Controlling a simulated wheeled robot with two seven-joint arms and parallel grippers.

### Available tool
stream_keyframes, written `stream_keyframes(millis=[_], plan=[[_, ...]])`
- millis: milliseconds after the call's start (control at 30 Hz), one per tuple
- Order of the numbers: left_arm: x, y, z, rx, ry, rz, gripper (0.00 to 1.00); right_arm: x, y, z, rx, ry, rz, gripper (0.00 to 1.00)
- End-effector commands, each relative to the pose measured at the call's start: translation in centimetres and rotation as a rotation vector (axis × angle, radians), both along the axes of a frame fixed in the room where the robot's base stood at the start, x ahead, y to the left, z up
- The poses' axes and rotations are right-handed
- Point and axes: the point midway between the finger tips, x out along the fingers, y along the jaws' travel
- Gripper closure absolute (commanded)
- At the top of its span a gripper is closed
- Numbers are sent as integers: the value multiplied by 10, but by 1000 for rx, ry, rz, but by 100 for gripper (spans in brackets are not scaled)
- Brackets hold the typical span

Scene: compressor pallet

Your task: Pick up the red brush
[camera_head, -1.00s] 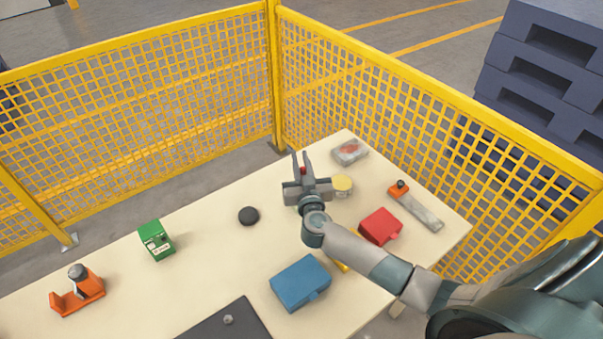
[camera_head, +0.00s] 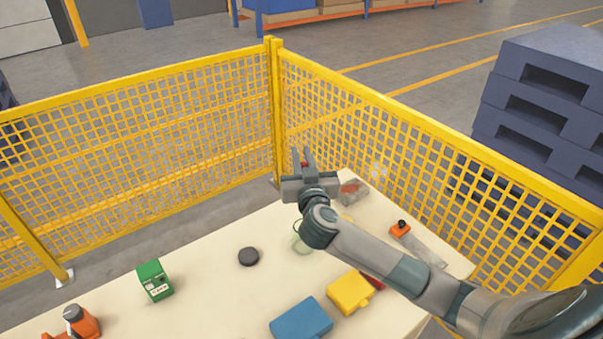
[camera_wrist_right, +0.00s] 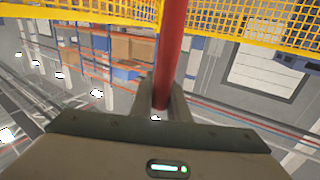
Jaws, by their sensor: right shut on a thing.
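The red brush shows as a long red handle (camera_wrist_right: 172,55) in the right wrist view, running up from between the fingers to the top edge. My right gripper (camera_wrist_right: 162,95) is shut on it. In the head view my right gripper (camera_head: 304,163) is near the far corner of the table, fingers pointing away, with only a small bit of red between them. The brush's head cannot be made out in either view. My left gripper is not in view.
The cream table (camera_head: 215,290) holds a blue box (camera_head: 301,319), a yellow box (camera_head: 350,291), a black disc (camera_head: 249,256), a green box (camera_head: 155,280) and an orange-handled scraper (camera_head: 401,230). A yellow mesh fence (camera_head: 150,175) stands behind; blue pallets (camera_head: 545,100) are beyond it.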

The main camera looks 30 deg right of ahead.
Motion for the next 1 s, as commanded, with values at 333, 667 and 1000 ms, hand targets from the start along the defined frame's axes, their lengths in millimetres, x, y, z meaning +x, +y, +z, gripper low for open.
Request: stream_keyframes(millis=[333, 667, 1000], plan=[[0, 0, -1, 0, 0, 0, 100, 0, 0, 21, -1, 1, 0, 100], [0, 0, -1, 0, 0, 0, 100, 0, 0, 21, 0, 1, 0, 100], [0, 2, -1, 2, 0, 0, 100, -1, 4, 17, 0, 3, -3, 100]])
